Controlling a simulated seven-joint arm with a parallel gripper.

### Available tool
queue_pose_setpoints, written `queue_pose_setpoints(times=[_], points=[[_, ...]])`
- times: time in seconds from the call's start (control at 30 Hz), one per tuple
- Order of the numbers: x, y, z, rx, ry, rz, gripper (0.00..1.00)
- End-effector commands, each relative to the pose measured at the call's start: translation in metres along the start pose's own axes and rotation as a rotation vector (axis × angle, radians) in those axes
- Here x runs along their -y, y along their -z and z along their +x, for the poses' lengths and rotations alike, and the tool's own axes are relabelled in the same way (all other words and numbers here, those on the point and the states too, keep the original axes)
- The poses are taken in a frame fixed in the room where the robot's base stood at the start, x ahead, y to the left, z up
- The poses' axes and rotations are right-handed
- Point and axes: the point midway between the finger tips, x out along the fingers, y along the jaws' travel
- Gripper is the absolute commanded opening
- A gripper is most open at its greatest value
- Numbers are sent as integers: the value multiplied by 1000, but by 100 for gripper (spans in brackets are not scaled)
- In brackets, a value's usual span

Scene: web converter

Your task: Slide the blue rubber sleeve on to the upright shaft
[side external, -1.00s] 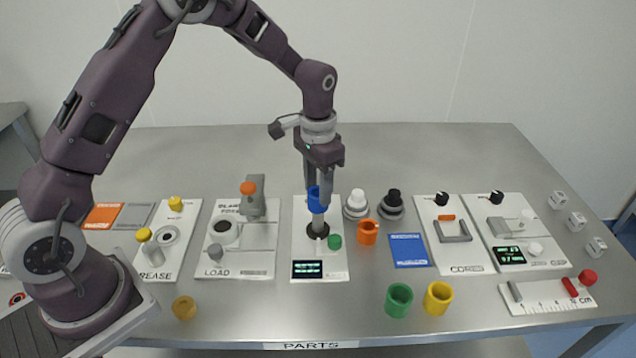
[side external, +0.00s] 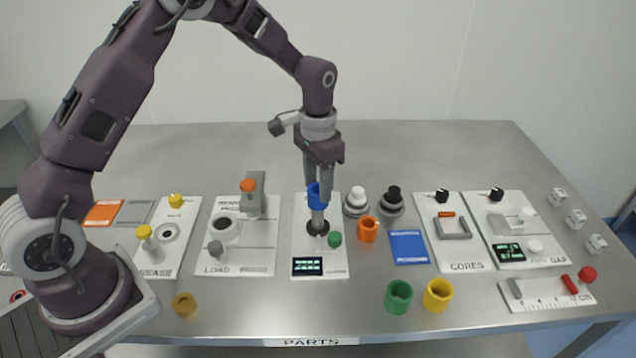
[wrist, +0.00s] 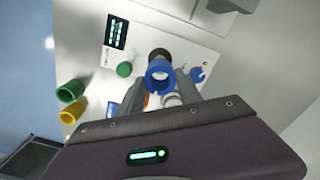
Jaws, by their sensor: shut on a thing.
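The blue rubber sleeve (side external: 318,196) is held upright between the fingers of my gripper (side external: 319,188), which is shut on it. Below it the grey upright shaft (side external: 318,217) rises from a dark round base (side external: 318,228) on a white panel. The sleeve is in line with the shaft at its upper part. The side view does not show whether it is around the shaft top or just above it. In the wrist view the sleeve (wrist: 158,84) sits between the fingertips, with something pale inside its bore and the dark base (wrist: 159,55) just beyond.
A green knob (side external: 335,239) and a lit display (side external: 307,266) are on the same panel. An orange ring (side external: 368,229) and white and black knobs stand close to the right. Table behind the panels is clear.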

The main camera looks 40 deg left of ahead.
Motion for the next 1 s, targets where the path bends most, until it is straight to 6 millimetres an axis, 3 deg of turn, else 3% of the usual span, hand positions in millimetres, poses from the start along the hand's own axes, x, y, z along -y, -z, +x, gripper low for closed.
queue_pose_setpoints(times=[1.0], points=[[0, 0, 17, 1, 0, 0, 7]])
